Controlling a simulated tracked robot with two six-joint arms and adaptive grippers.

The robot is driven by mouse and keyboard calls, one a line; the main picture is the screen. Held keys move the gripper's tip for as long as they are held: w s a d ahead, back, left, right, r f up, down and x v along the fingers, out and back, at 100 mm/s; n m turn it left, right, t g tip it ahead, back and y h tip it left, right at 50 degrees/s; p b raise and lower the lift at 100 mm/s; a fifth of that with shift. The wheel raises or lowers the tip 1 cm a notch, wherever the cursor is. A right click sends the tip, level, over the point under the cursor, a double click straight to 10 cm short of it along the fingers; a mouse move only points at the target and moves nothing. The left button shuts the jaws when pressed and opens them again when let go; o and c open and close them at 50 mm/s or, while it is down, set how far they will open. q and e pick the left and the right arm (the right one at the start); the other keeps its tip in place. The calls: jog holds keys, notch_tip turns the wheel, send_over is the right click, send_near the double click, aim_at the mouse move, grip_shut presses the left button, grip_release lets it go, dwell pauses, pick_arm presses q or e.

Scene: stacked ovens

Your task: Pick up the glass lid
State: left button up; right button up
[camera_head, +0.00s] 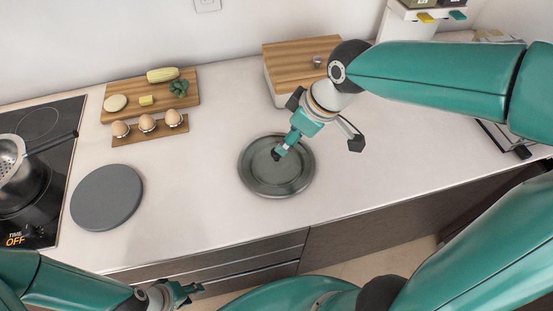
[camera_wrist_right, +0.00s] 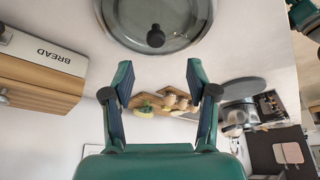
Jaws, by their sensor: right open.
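The round glass lid (camera_head: 288,184) lies flat on the pale counter in the middle of the head view. It has a grey rim and a small black knob (camera_wrist_right: 155,37), clear at the top of the right wrist view. My right gripper (camera_head: 287,146) is over the lid, tilted, and hides part of it in the head view. In the right wrist view its two fingers (camera_wrist_right: 157,76) are apart with nothing between them, and the knob lies beyond their tips. My left gripper (camera_head: 183,293) is low at the bottom left, in front of the drawers, away from the lid; its jaw opening is unclear.
A grey round disc (camera_head: 107,197) lies left of the lid, beside a cooktop with a pan (camera_head: 12,158). Boards with eggs (camera_head: 147,123) and vegetables (camera_head: 162,75) are behind. A wood-topped bread box (camera_head: 290,60) stands behind the lid. The counter around the lid is clear.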

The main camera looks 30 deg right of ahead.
aim_at(276, 153)
jog(key=x, duration=0.5)
jog(key=shift+w+d+p+x, duration=0.1)
jog(key=shift+p+x, duration=0.25)
jog(key=shift+x, duration=1)
jog(key=shift+w+d+p+x, duration=0.15)
jog(key=shift+p+x, duration=0.15)
jog(key=shift+x, duration=1)
jog(key=shift+r, duration=0.1)
grip_shut()
